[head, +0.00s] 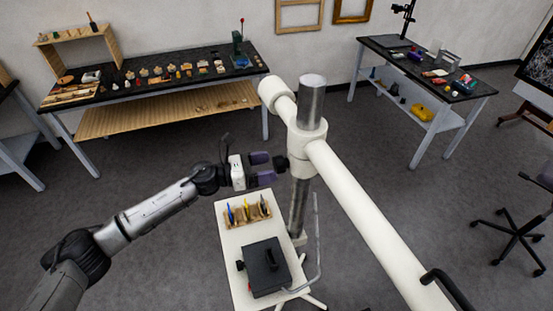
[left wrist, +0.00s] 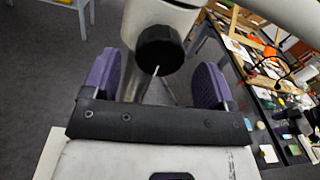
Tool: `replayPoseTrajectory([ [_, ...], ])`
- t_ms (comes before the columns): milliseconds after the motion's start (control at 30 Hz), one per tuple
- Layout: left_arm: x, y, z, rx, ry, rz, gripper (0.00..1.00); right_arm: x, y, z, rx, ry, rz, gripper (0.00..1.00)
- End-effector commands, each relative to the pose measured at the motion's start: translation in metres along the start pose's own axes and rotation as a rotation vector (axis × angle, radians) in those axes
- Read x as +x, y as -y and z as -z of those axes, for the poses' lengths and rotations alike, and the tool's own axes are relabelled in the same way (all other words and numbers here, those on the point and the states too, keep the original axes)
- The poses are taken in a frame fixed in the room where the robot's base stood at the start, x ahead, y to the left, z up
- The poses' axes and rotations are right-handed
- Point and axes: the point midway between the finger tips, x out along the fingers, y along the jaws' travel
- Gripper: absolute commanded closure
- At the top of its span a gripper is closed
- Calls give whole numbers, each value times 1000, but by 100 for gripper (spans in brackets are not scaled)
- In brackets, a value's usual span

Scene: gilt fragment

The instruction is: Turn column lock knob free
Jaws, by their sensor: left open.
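The column lock knob (left wrist: 160,50) is a round black knob with a thin white line, on the white collar of the column. In the head view the dark knob (head: 281,163) shows at the left side of the collar (head: 302,145). My left gripper (head: 267,168) comes in from the left at the knob's height. Its purple-padded fingers are open. In the left wrist view the knob shows between the open fingers of the gripper (left wrist: 155,82), slightly above their middle. I cannot tell whether either finger touches it. My right gripper is not in view.
The metal column (head: 312,103) carries a long white boom (head: 360,205) that reaches toward the lower right. Below my gripper stands a small white table (head: 233,249) with a dark box (head: 264,267) and a wooden tool rack (head: 249,214). Workbenches stand farther back.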

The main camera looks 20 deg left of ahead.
Motion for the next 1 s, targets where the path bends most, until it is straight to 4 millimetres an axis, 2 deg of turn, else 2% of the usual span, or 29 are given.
replayPoseTrajectory([
  [100,16,0,-3,0,2,0,21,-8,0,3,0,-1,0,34],
  [300,30,0,-1,-1,1,-1,21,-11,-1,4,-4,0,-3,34],
  [700,34,0,0,1,0,-1,21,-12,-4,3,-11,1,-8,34],
  [1000,34,0,0,0,0,-1,48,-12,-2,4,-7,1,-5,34],
])
